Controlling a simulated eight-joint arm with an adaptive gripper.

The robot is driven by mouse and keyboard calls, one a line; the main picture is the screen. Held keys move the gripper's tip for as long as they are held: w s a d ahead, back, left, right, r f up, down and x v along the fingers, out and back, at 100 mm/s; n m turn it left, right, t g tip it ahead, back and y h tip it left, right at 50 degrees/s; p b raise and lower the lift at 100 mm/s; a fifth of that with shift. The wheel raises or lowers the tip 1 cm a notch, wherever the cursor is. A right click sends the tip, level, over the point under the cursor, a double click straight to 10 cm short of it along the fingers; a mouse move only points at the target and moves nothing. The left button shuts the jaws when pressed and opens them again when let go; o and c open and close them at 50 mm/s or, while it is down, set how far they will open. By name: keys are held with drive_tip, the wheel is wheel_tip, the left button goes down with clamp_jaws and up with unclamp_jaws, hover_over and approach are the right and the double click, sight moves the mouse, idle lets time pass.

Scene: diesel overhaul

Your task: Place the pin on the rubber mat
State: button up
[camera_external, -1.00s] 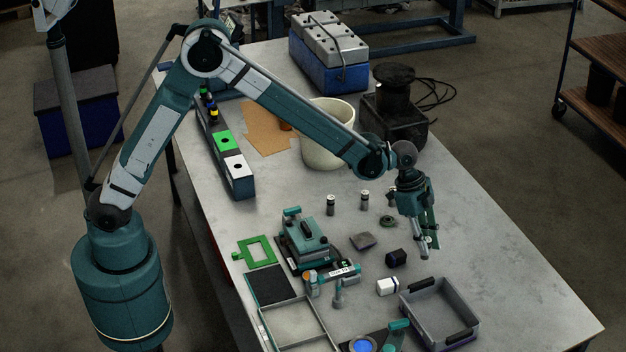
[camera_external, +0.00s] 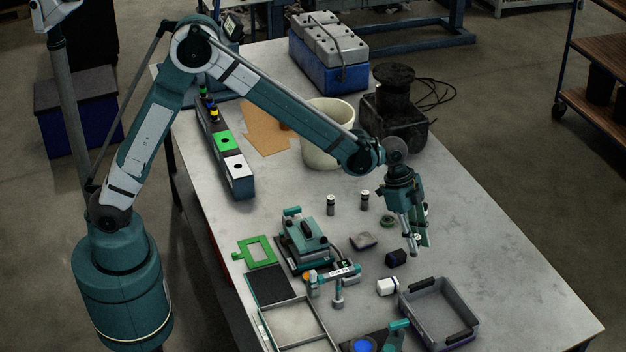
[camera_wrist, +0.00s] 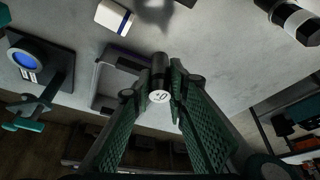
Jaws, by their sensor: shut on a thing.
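The pin (camera_wrist: 159,78) is a short dark cylinder with a pale end face bearing a dark mark. My gripper (camera_wrist: 168,82) is shut on it, with the green lattice fingers on either side and the pin's pale end toward the wrist camera. In the external view my gripper (camera_external: 416,245) hangs above the right part of the table, pointing down; the pin is hard to make out there. The rubber mat appears to be the flat black textured pad (camera_external: 270,285), left of the gripper, beside a shallow grey-framed tray (camera_external: 322,325).
A teal fixture (camera_external: 304,240) stands between gripper and mat. Two small upright cylinders, one here (camera_external: 331,205), stand behind. The table's right side is clear.

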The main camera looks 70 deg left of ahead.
drive_tip(key=s+a+m+b, duration=0.1)
drive_tip(key=s+a, duration=0.3)
drive_tip(key=s, duration=0.9)
drive_tip(key=s+a+m+g+b, duration=0.1)
drive_tip(key=s+a, duration=0.4)
drive_tip(key=s, duration=0.8)
drive_tip(key=s+a+m+b, duration=0.2)
drive_tip(key=s+a, duration=0.3)
drive_tip(key=s, duration=0.8)
drive_tip(key=shift+s+f+m+g+h+b, duration=0.15)
drive_tip(key=shift+s+m+g+h+b, duration=0.2)
drive_tip(key=shift+b, duration=0.35)
drive_tip(key=shift+a, duration=0.1)
drive_tip(key=shift+f, duration=0.1)
drive_tip(key=b, duration=0.1)
hover_over(275, 285)
drive_tip(key=shift+f, duration=2.8)
drive_tip(key=shift+f+b, duration=0.55)
drive_tip(key=shift+f, duration=1.55)
drive_tip(key=shift+f, duration=0.2)
